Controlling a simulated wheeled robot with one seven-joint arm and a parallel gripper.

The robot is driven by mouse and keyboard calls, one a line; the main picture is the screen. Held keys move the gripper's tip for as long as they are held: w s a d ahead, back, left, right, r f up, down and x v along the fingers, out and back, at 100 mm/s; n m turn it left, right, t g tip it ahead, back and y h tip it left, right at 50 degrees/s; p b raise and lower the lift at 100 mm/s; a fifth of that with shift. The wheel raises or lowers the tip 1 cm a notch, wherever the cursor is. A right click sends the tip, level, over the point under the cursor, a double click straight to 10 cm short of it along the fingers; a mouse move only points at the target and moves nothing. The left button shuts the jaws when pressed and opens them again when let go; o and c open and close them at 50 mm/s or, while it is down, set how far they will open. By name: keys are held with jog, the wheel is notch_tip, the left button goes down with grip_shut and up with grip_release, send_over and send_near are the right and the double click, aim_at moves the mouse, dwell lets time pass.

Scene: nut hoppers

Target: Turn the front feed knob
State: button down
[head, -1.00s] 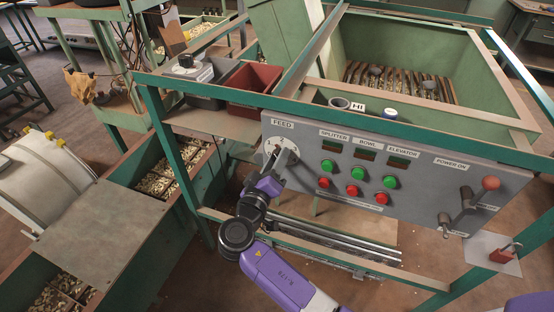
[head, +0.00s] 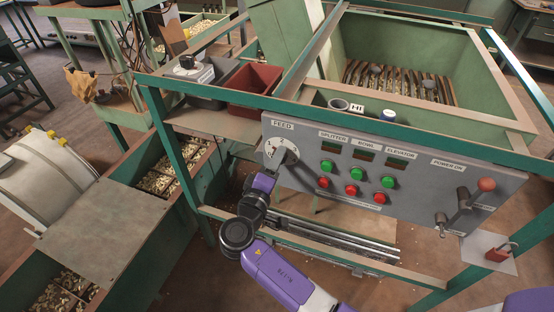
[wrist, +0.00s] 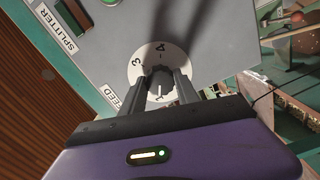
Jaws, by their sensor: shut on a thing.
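The front feed knob (wrist: 159,82) sits on a round white numbered dial (head: 270,148) under the FEED label, at the left end of the grey control panel (head: 430,190). In the wrist view, my gripper (wrist: 162,86) has one finger on each side of the knob and is shut on it. A pale line shows on the knob's face between the fingers. In the head view, my gripper (head: 286,158) reaches the dial from below and hides most of the knob and the dial's lower right. The dial's upper and left numbers show.
Green and red buttons (head: 351,188) lie just right of the dial. Levers (head: 465,200) stand at the panel's right end. A green rail (head: 300,110) runs above the panel, and a red bin (head: 253,84) sits behind it.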

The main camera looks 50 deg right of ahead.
jog(key=c, duration=0.9)
grip_release()
jog(key=b+v, duration=0.2)
jog(key=v, duration=0.6)
jog(key=shift+w, duration=0.15)
